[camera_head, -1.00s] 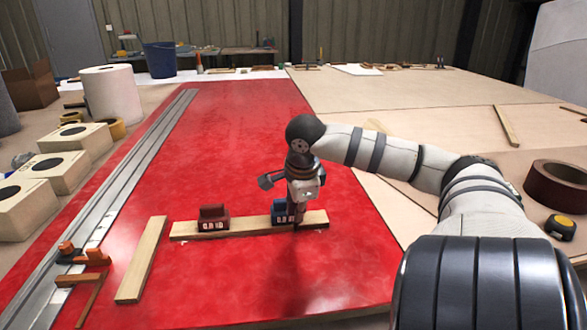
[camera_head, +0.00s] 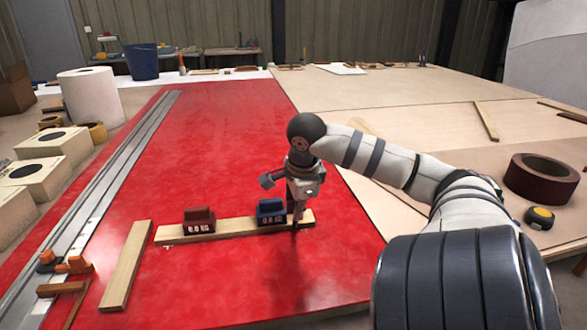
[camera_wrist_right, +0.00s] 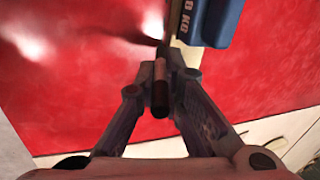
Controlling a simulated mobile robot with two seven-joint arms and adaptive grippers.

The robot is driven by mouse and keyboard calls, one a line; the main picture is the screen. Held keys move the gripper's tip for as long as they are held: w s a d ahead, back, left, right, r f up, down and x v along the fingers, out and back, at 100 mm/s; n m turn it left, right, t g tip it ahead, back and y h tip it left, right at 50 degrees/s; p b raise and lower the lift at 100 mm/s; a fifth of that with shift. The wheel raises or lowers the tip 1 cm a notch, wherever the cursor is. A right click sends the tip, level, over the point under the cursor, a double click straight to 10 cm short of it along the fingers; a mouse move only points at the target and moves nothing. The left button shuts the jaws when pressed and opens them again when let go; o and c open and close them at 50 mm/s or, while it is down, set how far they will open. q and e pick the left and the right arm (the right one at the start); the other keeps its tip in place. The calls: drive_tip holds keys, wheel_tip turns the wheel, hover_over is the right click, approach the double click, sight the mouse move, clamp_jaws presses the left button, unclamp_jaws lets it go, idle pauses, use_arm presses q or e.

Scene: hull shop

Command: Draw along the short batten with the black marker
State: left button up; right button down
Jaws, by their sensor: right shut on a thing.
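A wooden batten (camera_head: 234,228) lies crosswise on the red sheet (camera_head: 215,140). A red weight (camera_head: 199,221) stands on its left part and a blue weight (camera_head: 270,213) towards its right end. The blue weight also shows at the top of the right wrist view (camera_wrist_right: 218,20). My right gripper (camera_head: 299,199) is near the batten's right end, just right of the blue weight. It is shut on the dark marker (camera_wrist_right: 160,82), which points down at the batten's near edge. I cannot tell whether the tip touches the sheet or whether a line is there. My left gripper is out of view.
Another wooden batten (camera_head: 126,266) lies at an angle to the left. Beyond it runs a long metal rail (camera_head: 108,178) with orange clamps (camera_head: 74,265). A brown tape roll (camera_head: 541,178) and a tape measure (camera_head: 540,217) lie at right. The red sheet's far part is clear.

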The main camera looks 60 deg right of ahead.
drive_tip(key=shift+s, duration=0.15)
drive_tip(key=shift+s+d, duration=1)
drive_tip(key=shift+s, duration=0.05)
wheel_tip(320, 180, up, 13)
idle(0.6)
